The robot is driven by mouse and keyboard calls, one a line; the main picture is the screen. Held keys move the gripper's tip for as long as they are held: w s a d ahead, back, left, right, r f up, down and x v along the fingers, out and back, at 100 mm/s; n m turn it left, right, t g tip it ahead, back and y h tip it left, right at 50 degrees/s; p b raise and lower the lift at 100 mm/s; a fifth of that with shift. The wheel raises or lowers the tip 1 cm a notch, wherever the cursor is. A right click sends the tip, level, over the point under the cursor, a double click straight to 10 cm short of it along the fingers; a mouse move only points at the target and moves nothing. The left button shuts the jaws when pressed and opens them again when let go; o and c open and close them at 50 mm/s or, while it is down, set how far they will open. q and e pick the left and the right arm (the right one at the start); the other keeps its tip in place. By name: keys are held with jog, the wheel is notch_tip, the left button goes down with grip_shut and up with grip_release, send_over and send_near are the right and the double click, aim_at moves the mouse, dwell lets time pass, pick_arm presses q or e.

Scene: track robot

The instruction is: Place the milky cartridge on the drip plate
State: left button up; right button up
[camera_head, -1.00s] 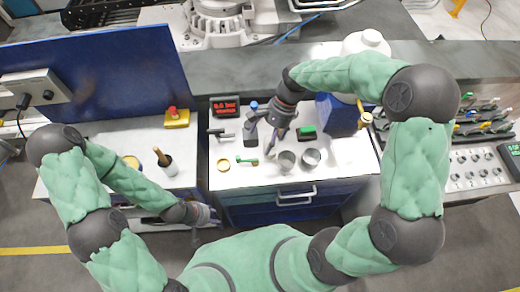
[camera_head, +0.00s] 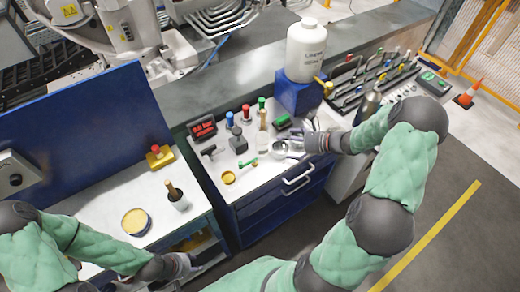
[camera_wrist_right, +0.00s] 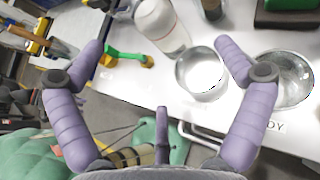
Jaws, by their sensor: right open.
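A whitish, translucent cylinder with a tan top, apparently the milky cartridge (camera_head: 262,141), stands on the white worktop. My right gripper (camera_wrist_right: 158,45) is open and empty. In the head view my right gripper (camera_head: 305,144) reaches in from the right, beside two round metal vessels. These metal vessels, the nearer one (camera_wrist_right: 201,72) and the other (camera_wrist_right: 284,80), stand near the front edge. I cannot tell which thing is the drip plate. My left gripper (camera_head: 188,265) is low at the left, its fingers unclear.
A green-and-yellow tool (camera_wrist_right: 125,56) lies beside the cylinder. Red (camera_head: 230,118), green (camera_head: 262,104) and blue-topped (camera_head: 246,112) items stand behind. A large white bottle (camera_head: 306,50) stands on a blue block (camera_head: 297,94).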

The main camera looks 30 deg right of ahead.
aim_at(267, 144)
jog(key=x, duration=0.4)
jog(key=shift+w+a+f, duration=0.15)
jog(key=shift+w+a, duration=0.05)
jog(key=shift+w, duration=0.1)
jog(key=x, duration=0.1)
jog(key=b+x, duration=0.1)
jog(key=x, duration=0.2)
jog(key=shift+s+a+f, duration=0.2)
jog(key=shift+a, duration=0.2)
jog(key=shift+w+a+f, duration=0.25)
jog(key=shift+w+a, duration=0.05)
jog(key=shift+w, duration=0.2)
jog(key=c, duration=1.5)
jog(key=shift+r, duration=0.1)
